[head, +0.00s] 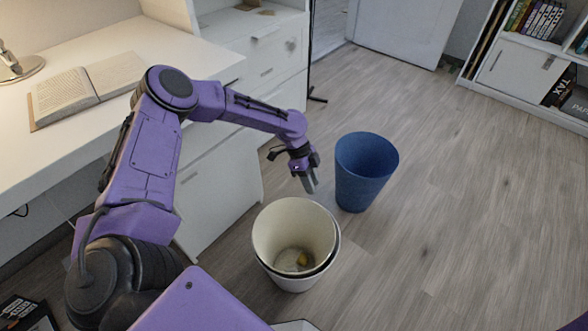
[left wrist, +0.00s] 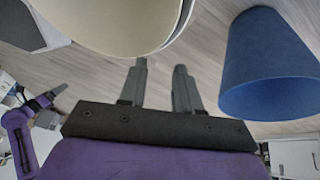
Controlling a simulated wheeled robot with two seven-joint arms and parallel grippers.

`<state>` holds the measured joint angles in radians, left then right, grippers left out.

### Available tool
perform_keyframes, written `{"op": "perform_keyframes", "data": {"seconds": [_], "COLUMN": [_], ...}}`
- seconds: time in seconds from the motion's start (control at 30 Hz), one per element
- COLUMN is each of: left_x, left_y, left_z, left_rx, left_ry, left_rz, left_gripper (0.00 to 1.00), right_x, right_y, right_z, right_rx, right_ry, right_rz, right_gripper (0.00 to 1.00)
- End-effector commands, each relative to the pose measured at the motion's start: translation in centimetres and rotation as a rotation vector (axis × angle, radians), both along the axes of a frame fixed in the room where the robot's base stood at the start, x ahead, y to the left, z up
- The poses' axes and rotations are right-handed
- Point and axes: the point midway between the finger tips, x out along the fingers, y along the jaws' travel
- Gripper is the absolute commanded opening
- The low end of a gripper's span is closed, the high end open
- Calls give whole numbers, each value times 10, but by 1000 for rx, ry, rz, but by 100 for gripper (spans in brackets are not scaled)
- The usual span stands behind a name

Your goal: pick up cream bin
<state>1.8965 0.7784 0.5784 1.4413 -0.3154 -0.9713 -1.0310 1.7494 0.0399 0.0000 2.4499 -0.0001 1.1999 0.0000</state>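The cream bin (head: 275,228) stands on the floor in front of me in the head view, upright and open at the top. It seems nested in a second bin, whose dark and pale rim shows around it. A small yellowish thing (head: 303,259) lies inside. In the left wrist view the cream bin (left wrist: 105,22) fills the upper left. My left gripper (head: 308,185) is just beyond the bin's far rim, pointing down, with a gap between its fingers. In the left wrist view the left gripper (left wrist: 161,75) holds nothing between its fingers.
A blue bin (head: 362,180) stands close behind and right of the cream bin; it also shows in the left wrist view (left wrist: 262,65). A white desk (head: 60,135) with an open book (head: 85,88) is at left. Floor at right is clear, before a bookshelf (head: 510,65).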

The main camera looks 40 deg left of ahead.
Motion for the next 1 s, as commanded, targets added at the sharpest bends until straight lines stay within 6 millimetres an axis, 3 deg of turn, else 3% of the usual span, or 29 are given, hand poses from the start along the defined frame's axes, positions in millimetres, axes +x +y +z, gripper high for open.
{"op": "perform_keyframes", "data": {"seconds": [0.03,0.13,0.7,1.0], "left_x": [4,6,0,0], "left_y": [15,27,-7,-10], "left_z": [-3,-3,-88,-91], "left_rx": [9,23,25,26], "left_ry": [-14,-21,-18,-21], "left_rz": [-39,-93,-101,-101], "left_gripper": [33,33,33,30], "right_x": [0,0,0,0], "right_y": [0,0,0,0], "right_z": [-10,-15,-48,-48], "right_rx": [0,0,0,-1], "right_ry": [0,0,0,-1], "right_rz": [0,0,0,0], "right_gripper": [94,94,94,94]}}
